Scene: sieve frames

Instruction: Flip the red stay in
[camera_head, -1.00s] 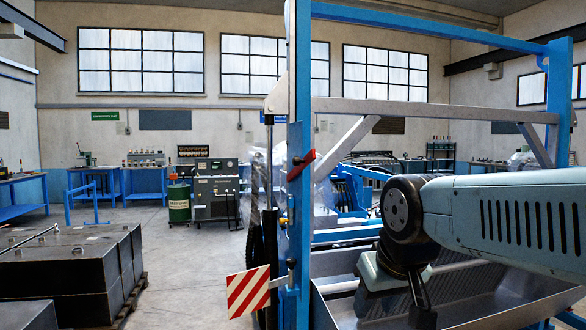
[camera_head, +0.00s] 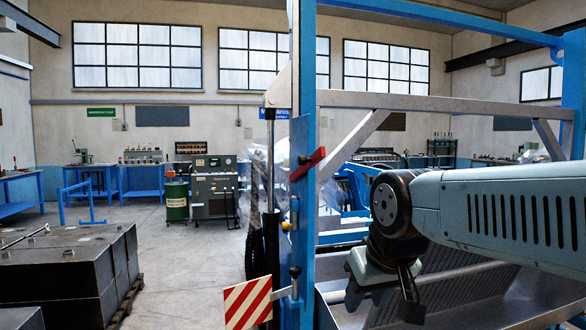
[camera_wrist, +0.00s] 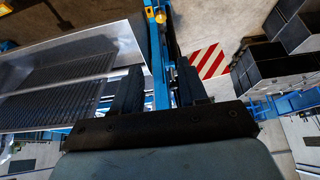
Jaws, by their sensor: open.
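The red stay (camera_head: 308,163) is a short red lever on the blue upright post (camera_head: 303,225), sticking out and tilted up to the right. My gripper (camera_head: 410,300) hangs below my wrist, to the right of and lower than the stay in the head view. In the wrist view my gripper (camera_wrist: 160,88) has two dark fingers spread apart with nothing held between them. The blue post (camera_wrist: 160,60) shows beyond the gap between the fingers. I cannot make out the red stay in the wrist view.
A red-and-white striped plate (camera_head: 248,303) juts left from the post's foot. A metal sieve tray (camera_head: 470,285) lies under my arm, with a grey frame bar (camera_head: 430,103) above. Dark crates (camera_head: 65,265) stand at left. Open floor lies between crates and post.

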